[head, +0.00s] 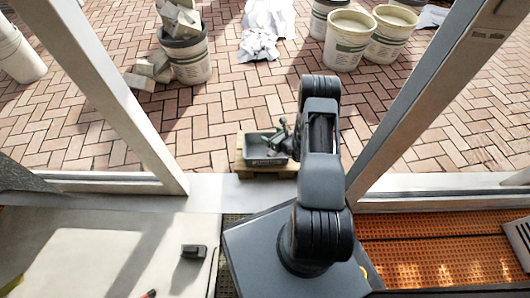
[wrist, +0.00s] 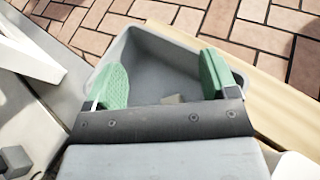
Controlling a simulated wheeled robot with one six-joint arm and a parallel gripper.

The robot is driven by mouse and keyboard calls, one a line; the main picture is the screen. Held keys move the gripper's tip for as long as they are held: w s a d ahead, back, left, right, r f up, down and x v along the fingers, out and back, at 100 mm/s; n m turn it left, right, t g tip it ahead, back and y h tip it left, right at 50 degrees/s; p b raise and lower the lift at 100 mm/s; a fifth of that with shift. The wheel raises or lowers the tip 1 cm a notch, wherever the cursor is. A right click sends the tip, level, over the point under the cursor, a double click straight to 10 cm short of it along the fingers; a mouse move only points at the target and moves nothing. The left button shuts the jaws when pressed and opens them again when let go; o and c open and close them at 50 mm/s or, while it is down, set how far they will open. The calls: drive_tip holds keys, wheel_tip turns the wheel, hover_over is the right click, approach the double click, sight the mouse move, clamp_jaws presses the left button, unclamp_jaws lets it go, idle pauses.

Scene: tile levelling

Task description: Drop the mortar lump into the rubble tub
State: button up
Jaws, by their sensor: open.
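The grey rubble tub (head: 262,161) sits on a light wooden base just beyond the door sill in the head view. In the wrist view, the tub (wrist: 151,48) lies under my gripper (wrist: 160,78). My gripper also shows over the tub in the head view (head: 279,134). Its two green-padded fingers are wide apart, with nothing held between them. A small beige-grey piece, which looks like the mortar lump (wrist: 172,99), shows inside the tub between the fingers, partly hidden by the gripper body. I cannot make out the lump in the head view.
White door posts (head: 120,95) (head: 425,90) stand on both sides of my arm. Several buckets (head: 349,40) and a rubble-filled bucket (head: 187,58) stand farther back on the brick paving. A small dark block (head: 194,251) lies on the pale floor at left.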

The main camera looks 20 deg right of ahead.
drive_tip(key=shift+s, duration=0.1)
drive_tip(key=p+v, duration=0.5)
drive_tip(key=v, duration=0.8)
drive_tip(key=shift+s+r, duration=0.2)
drive_tip(key=shift+s, duration=0.1)
drive_tip(key=shift+d, duration=0.1)
drive_tip(key=shift+r, duration=0.1)
